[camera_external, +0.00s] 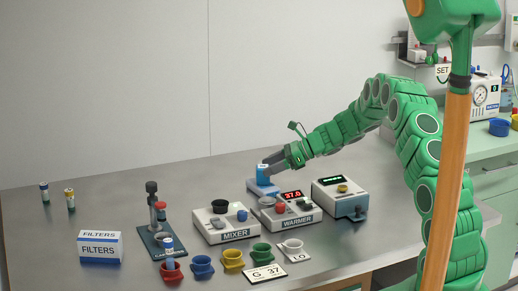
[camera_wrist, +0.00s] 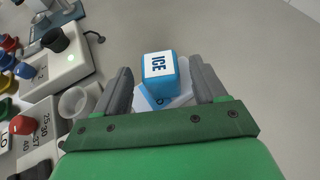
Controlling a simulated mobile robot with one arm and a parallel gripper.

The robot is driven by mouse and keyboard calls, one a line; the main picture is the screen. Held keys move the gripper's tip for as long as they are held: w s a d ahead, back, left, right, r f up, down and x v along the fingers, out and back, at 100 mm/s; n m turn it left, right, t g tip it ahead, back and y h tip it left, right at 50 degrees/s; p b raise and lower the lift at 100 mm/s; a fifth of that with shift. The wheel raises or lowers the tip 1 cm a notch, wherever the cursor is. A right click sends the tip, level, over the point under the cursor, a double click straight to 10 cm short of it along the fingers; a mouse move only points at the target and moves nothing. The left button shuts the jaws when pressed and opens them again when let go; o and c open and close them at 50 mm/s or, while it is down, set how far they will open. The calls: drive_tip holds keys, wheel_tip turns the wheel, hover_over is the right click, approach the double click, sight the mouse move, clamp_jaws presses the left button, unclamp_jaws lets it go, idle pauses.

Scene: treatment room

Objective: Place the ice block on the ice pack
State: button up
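The ice block (camera_wrist: 160,68) is a blue cube with a white label reading ICE. It also shows in the external view (camera_external: 263,175), where it appears to sit on a flat pale-blue pad, likely the ice pack (camera_external: 262,190). In the wrist view, part of the pale pad (camera_wrist: 186,100) shows below the block, partly hidden by it. My gripper (camera_wrist: 160,66) has one finger on each side of the block, with a visible gap on both sides. In the external view, my gripper (camera_external: 273,163) comes in from the right, close beside the block.
Colored cups (camera_external: 202,267), a filters box (camera_external: 99,245) and a stand (camera_external: 153,205) are to the left and front. The table behind the block is clear.

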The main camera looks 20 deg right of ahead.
drive_tip(key=shift+d+r, duration=0.15)
drive_tip(key=shift+r, duration=0.05)
drive_tip(key=v, duration=1.2)
drive_tip(key=s+a+r+n+g+h, duration=0.25)
drive_tip(key=s+a+r+n, duration=0.35)
drive_tip(key=s, duration=0.6)
drive_tip(key=s+a+r+n+g+h, duration=0.1)
drive_tip(key=s+a+r+n+g, duration=0.35)
drive_tip(key=s, duration=0.75)
drive_tip(key=s+d+n+h, duration=0.2)
drive_tip(key=s+d+n, duration=0.1)
drive_tip(key=s, duration=0.8)
drive_tip(key=s+d+r+n+h, duration=0.1)
drive_tip(key=s+d+n+h, duration=0.2)
drive_tip(key=s, duration=0.8)
drive_tip(key=s+d+r+n+h, duration=0.1)
drive_tip(key=s+d+n+h, duration=0.2)
drive_tip(key=s, duration=0.9)
drive_tip(key=d+n, duration=0.2)
drive_tip(key=n, duration=0.1)
drive_tip(key=shift+r, duration=0.15)
